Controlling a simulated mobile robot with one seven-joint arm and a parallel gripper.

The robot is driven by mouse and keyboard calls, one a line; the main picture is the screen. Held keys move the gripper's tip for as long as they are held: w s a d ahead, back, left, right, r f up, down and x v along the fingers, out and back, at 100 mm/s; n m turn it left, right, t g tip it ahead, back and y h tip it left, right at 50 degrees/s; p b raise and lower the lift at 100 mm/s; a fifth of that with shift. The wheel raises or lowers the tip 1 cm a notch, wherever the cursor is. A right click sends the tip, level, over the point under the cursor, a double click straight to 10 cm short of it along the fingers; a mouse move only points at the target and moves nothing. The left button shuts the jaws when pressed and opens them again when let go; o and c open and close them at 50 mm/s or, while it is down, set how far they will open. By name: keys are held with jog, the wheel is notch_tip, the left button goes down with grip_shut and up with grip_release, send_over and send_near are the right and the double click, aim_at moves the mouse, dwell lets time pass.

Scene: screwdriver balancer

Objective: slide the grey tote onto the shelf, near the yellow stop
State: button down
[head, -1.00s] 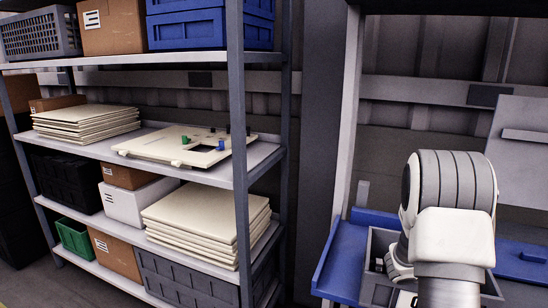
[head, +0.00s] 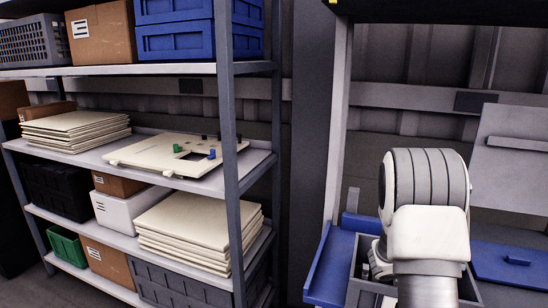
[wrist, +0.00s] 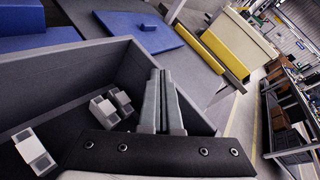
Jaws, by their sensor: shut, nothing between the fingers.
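The grey tote (head: 357,266) is an open box on a blue surface, mostly hidden behind my arm in the head view. In the wrist view its dark grey wall (wrist: 60,85) fills the left and middle, with a few light grey blocks inside. My gripper (wrist: 160,75) is shut and empty, its fingers in front of the tote's right end. I cannot tell whether they touch it. The yellow stop (wrist: 224,54) is a bar across a grey surface, beyond the tote to the upper right. My arm hides the gripper in the head view.
A shelf rack (head: 226,120) with boxes, bins and cream panels stands at left in the head view. A cream box (wrist: 235,42) with a yellow edge stands beside the yellow stop. Grey surface between tote and stop looks clear.

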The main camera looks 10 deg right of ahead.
notch_tip(320, 180, up, 12)
jog(key=p, duration=0.8)
jog(key=shift+p, duration=0.3)
jog(key=shift+f, duration=0.1)
jog(key=s+a+r+m+t+y, duration=0.1)
jog(key=s+a+r+m+y, duration=0.2)
jog(key=a, duration=1)
jog(key=s+a+r+m+t+y, duration=0.2)
jog(key=s+a+r+m+y, duration=0.2)
jog(key=s+a+m, duration=0.6)
jog(key=s+a+r+m+t+y, duration=0.1)
jog(key=s+a+r+m+y, duration=0.3)
jog(key=a+m, duration=0.6)
jog(key=s+a+y, duration=0.2)
jog(key=a+y, duration=0.1)
jog(key=a, duration=0.3)
jog(key=shift+s+r+m+t+y, duration=0.2)
jog(key=shift+m+t+y, duration=0.1)
jog(key=shift+m+t, duration=0.1)
jog(key=shift+w+d, duration=0.1)
